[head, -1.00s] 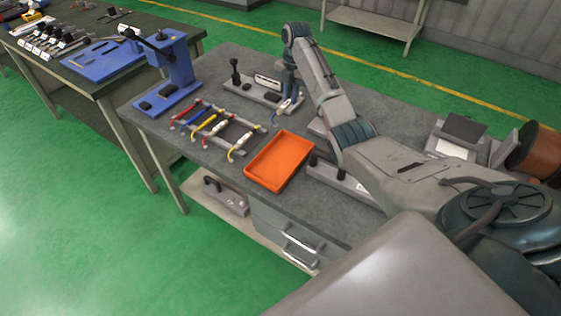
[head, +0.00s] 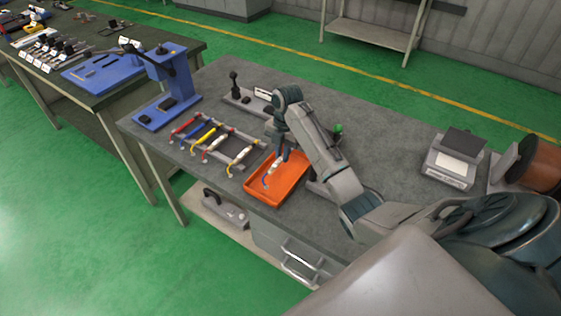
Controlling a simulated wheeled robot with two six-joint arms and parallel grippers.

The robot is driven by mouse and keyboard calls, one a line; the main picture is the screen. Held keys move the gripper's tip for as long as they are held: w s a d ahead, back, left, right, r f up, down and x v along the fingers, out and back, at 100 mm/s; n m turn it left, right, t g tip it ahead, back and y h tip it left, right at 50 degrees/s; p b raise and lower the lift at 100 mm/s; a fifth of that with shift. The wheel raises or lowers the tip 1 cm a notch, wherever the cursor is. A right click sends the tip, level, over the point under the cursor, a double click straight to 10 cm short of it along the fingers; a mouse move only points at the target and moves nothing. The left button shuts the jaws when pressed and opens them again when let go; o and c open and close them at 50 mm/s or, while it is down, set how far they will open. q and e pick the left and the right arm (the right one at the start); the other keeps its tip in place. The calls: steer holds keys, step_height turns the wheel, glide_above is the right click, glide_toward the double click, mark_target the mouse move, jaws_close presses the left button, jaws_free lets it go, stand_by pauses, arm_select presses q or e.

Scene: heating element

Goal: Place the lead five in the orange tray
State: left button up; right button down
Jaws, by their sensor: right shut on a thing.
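The orange tray (head: 292,194) lies on the grey workbench near its front edge. My right gripper (head: 283,157) points down over the tray and is shut on a short lead (head: 273,170), the lead five. The lead has a pale white body and a bluish end. It hangs tilted over the left part of the tray; I cannot tell whether it touches the tray floor. The gripper's fingertips are small and partly hidden. My left gripper is not in view.
A rack (head: 218,143) with several coloured leads stands just left of the tray. Behind it are a fixture with a black knob (head: 234,81) and a blue press (head: 172,88). A grey device (head: 454,158) and a copper-coloured spool (head: 538,165) stand at right. The bench's middle right is clear.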

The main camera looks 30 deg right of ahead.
mark_target(280, 176)
steer(key=shift+s+a+p, duration=0.45)
steer(key=shift+s+a, duration=0.75)
steer(key=shift+f+p, duration=0.3)
steer(key=shift+f, duration=0.1)
step_height(280, 176, down, 2)
steer(key=shift+f+p, duration=0.2)
steer(key=shift+p, duration=0.35)
steer(key=shift+f, duration=0.3)
steer(key=c, duration=1.4)
jaws_free()
steer(key=shift+r, duration=0.1)
